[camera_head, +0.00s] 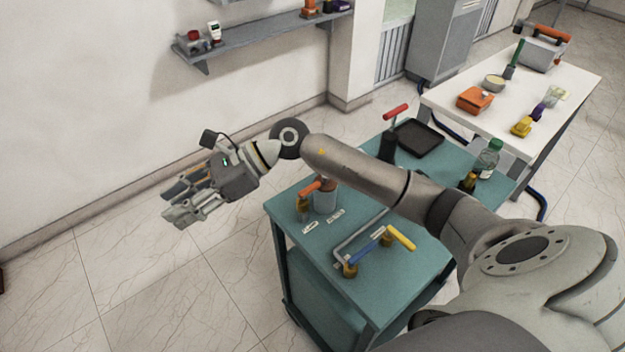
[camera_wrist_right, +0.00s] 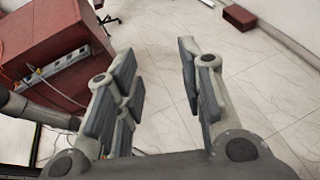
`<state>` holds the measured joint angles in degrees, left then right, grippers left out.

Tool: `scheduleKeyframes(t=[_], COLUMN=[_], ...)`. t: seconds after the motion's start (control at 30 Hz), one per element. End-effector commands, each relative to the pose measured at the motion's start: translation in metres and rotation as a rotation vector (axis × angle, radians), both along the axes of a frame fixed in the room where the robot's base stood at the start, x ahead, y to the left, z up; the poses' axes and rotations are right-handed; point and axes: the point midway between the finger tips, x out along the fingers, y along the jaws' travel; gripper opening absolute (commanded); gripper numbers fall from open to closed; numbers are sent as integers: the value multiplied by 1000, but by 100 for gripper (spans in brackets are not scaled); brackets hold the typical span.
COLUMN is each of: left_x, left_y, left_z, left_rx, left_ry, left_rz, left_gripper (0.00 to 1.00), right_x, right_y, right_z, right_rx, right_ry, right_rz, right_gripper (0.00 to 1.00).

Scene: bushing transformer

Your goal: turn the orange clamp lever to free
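The lever does not show in that view. My left gripper is not in view.
The bench also holds a blue-and-yellow handled bent rod (camera_head: 372,245), a red-handled dark post (camera_head: 395,112), a black tray (camera_head: 419,138) and a green bottle (camera_head: 488,158). A white table (camera_head: 560,92) stands behind. A wall shelf (camera_head: 255,38) is at upper left.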

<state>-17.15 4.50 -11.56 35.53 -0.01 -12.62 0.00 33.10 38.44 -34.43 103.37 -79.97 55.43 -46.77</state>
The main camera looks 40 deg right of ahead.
Motion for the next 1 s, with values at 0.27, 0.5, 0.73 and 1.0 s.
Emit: scheduleKeyframes(t=[0.27,0.5,0.73,1.0], left_x=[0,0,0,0], left_y=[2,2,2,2], left_z=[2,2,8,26], left_rx=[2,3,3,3], left_ry=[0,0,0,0], left_rz=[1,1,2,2], left_gripper=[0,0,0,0], right_x=[21,16,11,10], right_y=[-165,-272,-291,-289], right_z=[-49,-30,-36,-85], right_rx=[-817,-1174,-1233,-1227], right_ry=[-99,6,43,43], right_rz=[221,283,295,296], right_gripper=[36,36,36,36])
